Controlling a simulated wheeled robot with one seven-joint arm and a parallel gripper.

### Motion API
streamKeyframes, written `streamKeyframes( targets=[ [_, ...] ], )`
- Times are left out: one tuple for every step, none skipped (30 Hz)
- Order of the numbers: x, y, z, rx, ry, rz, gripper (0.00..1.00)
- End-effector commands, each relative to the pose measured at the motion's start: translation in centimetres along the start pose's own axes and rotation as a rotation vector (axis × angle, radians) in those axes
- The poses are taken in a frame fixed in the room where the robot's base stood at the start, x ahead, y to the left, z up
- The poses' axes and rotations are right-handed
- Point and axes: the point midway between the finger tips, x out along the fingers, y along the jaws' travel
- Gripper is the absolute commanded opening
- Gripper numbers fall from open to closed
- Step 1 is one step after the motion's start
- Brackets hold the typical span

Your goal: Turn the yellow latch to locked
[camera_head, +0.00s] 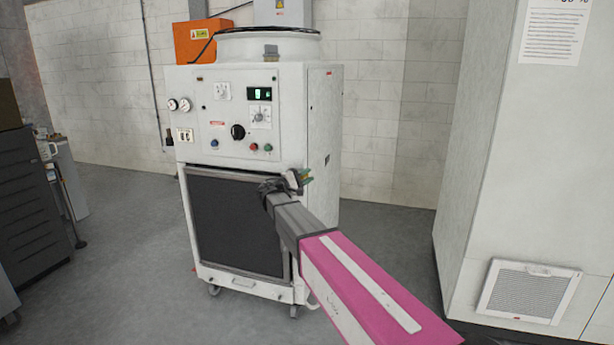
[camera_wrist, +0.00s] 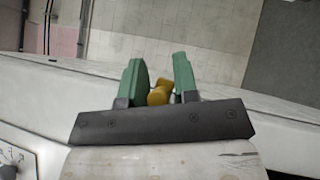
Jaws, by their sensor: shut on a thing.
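The yellow latch (camera_wrist: 159,92) shows in the wrist view between the two green fingers of my gripper (camera_wrist: 161,80). My gripper is shut on it, and the fingers hide part of its sides. I cannot tell from this angle whether the latch stands at locked. In the head view my gripper (camera_head: 304,178) is at the right front edge of the white ozone washer (camera_head: 323,130). The latch cannot be made out there.
The washer's front has a dark panel (camera_head: 236,222) below knobs and gauges. A tall white cabinet (camera_head: 500,160) with a vent stands at the right. A dark tool chest (camera_head: 30,205) stands at the left. The grey floor (camera_head: 115,230) between chest and washer is clear.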

Motion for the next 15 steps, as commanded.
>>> streamKeyframes(
  targets=[
    [-0.2, -0.3, -0.2, 0.016, 0.004, -0.022, 0.00],
    [-0.3, -0.4, -0.3, 0.030, 0.004, -0.036, 0.00],
    [-0.4, -0.7, -0.4, 0.051, 0.005, -0.058, 0.00],
    [-0.4, -0.8, -0.4, 0.067, 0.005, -0.075, 0.00],
    [-0.5, -1.0, -0.5, 0.084, 0.005, -0.091, 0.00],
    [-0.6, -1.2, -0.6, 0.106, 0.006, -0.115, 0.00],
    [-0.7, -1.4, -0.7, 0.123, 0.006, -0.131, 0.00],
    [-0.8, -1.6, -0.8, 0.139, 0.006, -0.148, 0.00],
    [-0.9, -1.8, -0.8, 0.161, 0.006, -0.170, 0.00],
    [-1.0, -1.9, -0.9, 0.176, 0.006, -0.186, 0.00],
    [-1.1, -2.1, -1.0, 0.193, 0.006, -0.202, 0.00],
    [-1.1, -2.2, -1.1, 0.212, 0.006, -0.222, 0.00],
    [-1.2, -2.4, -1.2, 0.228, 0.006, -0.238, 0.00],
    [-1.3, -2.5, -1.3, 0.241, 0.006, -0.251, 0.00],
    [-1.4, -2.6, -1.4, 0.260, 0.006, -0.270, 0.00]
  ],
)
